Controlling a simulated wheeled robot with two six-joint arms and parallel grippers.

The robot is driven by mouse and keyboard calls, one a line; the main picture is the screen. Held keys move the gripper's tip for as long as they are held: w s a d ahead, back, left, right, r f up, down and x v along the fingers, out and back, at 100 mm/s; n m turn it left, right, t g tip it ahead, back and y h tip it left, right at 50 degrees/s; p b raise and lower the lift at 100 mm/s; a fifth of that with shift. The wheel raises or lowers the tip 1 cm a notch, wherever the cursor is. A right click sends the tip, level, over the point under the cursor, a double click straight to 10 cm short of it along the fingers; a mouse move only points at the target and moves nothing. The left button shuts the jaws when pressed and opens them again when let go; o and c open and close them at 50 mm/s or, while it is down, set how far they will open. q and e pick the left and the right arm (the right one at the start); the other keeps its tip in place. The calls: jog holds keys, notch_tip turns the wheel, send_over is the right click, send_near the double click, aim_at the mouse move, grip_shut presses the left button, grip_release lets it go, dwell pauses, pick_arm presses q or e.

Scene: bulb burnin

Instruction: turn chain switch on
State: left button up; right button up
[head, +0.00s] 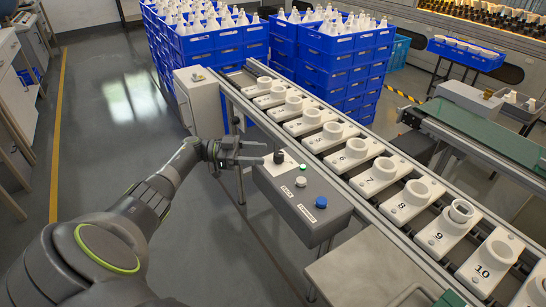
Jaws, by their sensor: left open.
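The grey control box (318,224) stands beside the conveyor in the middle of the head view. A black knob, seemingly the chain switch (279,157), sits on a white plate at the box's far left end. Its exact turn position is too small to tell. My left gripper (258,152) is open and empty. Its fingers point right towards the black knob, just left of it, with a small gap seeming to remain. My right gripper is out of view.
The box also carries a green button (302,167), a white button (301,181) and a blue button (321,202). The conveyor (375,205) bears numbered white holders. Blue crates (226,40) of bulbs stand behind. A grey box (198,100) stands beyond my gripper. Floor at left is clear.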

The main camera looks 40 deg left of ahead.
pick_arm(q)
jog(key=b+v, duration=0.3)
jog(key=v, duration=0.8)
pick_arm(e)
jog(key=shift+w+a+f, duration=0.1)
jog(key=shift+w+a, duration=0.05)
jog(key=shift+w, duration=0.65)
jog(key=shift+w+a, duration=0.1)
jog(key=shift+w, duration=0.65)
